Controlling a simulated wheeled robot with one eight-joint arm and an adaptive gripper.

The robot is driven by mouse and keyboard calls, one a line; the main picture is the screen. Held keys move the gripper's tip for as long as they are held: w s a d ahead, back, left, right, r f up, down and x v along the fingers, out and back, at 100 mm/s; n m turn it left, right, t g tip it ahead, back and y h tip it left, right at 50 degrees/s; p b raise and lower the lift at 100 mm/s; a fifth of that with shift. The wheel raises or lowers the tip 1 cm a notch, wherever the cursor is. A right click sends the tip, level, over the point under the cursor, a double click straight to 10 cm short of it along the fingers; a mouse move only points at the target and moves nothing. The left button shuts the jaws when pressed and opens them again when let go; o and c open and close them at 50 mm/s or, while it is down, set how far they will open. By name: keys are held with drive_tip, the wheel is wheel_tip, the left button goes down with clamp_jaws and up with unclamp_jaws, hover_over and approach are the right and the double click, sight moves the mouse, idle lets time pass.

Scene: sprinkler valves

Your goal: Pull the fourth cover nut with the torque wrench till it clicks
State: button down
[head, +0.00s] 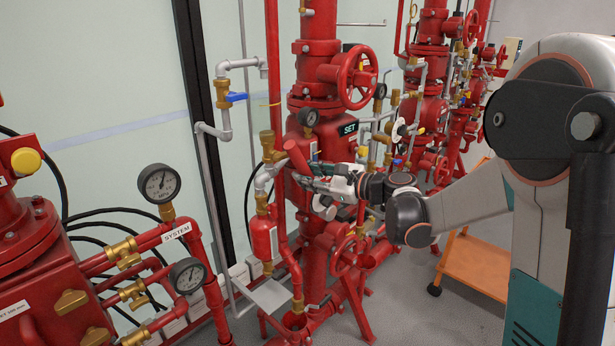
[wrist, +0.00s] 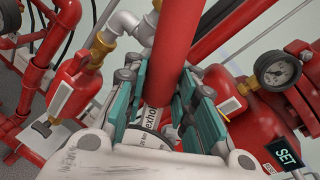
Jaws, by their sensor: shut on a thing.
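My gripper (head: 318,180) is in front of the red valve body (head: 333,140) with the SET sign. In the wrist view its two teal-padded fingers (wrist: 166,100) are shut around a tool with a thick red grip, which I take for the torque wrench (wrist: 170,65). A pale band with partly hidden lettering shows between the fingers. In the head view the red grip (head: 297,157) sticks out up and to the left from the fingers. The wrench's far end is hidden, and I cannot tell whether it sits on a nut. The cover nuts cannot be made out.
A red handwheel (head: 357,77) and a small gauge (head: 308,117) are above my gripper. A red cylinder (head: 263,240) with pipes stands close at its lower left. An orange cart (head: 477,262) stands at the right. Gauges and brass valves crowd the left.

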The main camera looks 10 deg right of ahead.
drive_tip(key=shift+w+d+r+m, duration=0.4)
drive_tip(key=shift+w+d+m, duration=0.15)
drive_tip(key=shift+d, duration=0.15)
drive_tip(key=shift+w+d+r+m, duration=0.4)
drive_tip(key=shift+w+d+m, duration=0.15)
drive_tip(key=shift+d, duration=0.15)
idle(0.8)
drive_tip(key=shift+w+d+r+m+y, duration=0.25)
drive_tip(key=shift+w+d+m, duration=0.15)
drive_tip(key=shift+d, duration=0.2)
drive_tip(key=shift+w+d+r+m+y, duration=0.1)
drive_tip(key=shift+w+d+m+y, duration=0.15)
drive_tip(key=shift+w+d+m, duration=0.25)
idle(0.4)
drive_tip(key=shift+s+a+f+n, duration=0.15)
drive_tip(key=shift+s+a+n, duration=0.4)
drive_tip(key=shift+a+n, duration=0.05)
idle(0.5)
